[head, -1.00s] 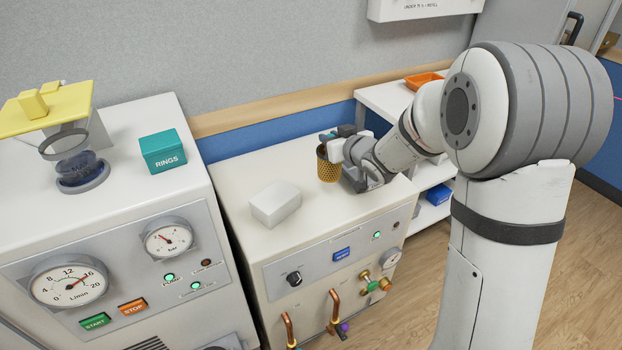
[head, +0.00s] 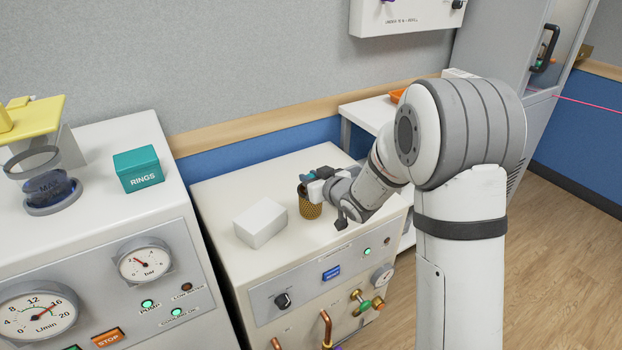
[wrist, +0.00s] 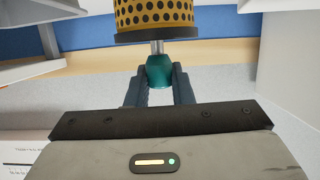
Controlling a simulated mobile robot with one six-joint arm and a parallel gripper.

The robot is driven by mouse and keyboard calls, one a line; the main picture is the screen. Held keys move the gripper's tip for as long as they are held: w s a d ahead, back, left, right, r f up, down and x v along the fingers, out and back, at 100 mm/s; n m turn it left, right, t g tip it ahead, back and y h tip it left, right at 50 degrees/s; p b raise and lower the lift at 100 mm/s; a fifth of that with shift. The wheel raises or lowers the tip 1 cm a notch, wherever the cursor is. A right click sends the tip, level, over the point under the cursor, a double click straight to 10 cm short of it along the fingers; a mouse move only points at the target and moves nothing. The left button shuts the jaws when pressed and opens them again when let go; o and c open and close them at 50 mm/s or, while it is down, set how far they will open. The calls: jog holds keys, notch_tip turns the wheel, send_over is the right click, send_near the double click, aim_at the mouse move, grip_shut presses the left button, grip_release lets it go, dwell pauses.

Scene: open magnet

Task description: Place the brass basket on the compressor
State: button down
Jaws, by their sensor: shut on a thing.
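The brass basket (head: 310,207) is a small perforated cylinder with dark dots. It is upright, at or just above the top of the cream cabinet (head: 222,196), which I take as the compressor; contact at its base is unclear. My gripper (head: 308,177) is at the basket's upper end, reaching in from the right. In the wrist view the gripper's fingers (wrist: 158,84) are shut on a teal knob (wrist: 159,72), joined by a short metal stem to the basket (wrist: 153,14), which is cut off by the frame's top edge.
A white box (head: 261,222) stands on the cream cabinet, left of the basket. The taller machine at left carries a teal RINGS box (head: 138,169) and a glass vessel with a yellow lid (head: 33,117). A shelf with an orange tray (head: 397,95) is behind right.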

jog(key=c, duration=1.3)
grip_release()
